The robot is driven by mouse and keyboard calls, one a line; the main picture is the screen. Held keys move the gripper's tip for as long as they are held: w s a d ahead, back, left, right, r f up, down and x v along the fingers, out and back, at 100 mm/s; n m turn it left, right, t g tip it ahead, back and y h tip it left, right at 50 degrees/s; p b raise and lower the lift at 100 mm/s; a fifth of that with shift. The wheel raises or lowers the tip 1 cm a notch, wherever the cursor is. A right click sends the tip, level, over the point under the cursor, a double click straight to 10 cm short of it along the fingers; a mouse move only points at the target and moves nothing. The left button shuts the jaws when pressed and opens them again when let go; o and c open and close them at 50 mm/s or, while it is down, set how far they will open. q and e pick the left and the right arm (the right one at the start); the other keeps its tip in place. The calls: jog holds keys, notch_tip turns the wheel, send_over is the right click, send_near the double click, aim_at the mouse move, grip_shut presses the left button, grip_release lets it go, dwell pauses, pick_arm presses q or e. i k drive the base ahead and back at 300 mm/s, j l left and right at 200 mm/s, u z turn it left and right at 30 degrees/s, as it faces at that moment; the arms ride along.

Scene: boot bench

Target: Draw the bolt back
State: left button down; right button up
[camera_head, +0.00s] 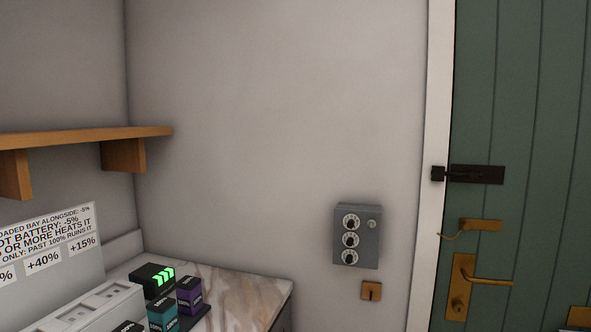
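A dark bolt (476,175) is mounted flat on the green plank door (520,120) at the right of the head view. A small dark keeper (437,173) sits on the white door frame just left of it. A short dark piece appears to bridge the gap between them, so the bolt looks shot across into the keeper. The bolt's knob is too small and dark to make out. Neither of my grippers shows in this view.
Below the bolt are a brass hook latch (482,226) and a brass lever handle (463,285). A grey box with dials (357,236) hangs on the wall to the left. A marble-topped counter (240,292) with batteries stands lower left, under a wooden shelf (85,138).

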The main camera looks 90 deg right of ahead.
aim_at(472, 176)
jog(key=z, duration=3.75)
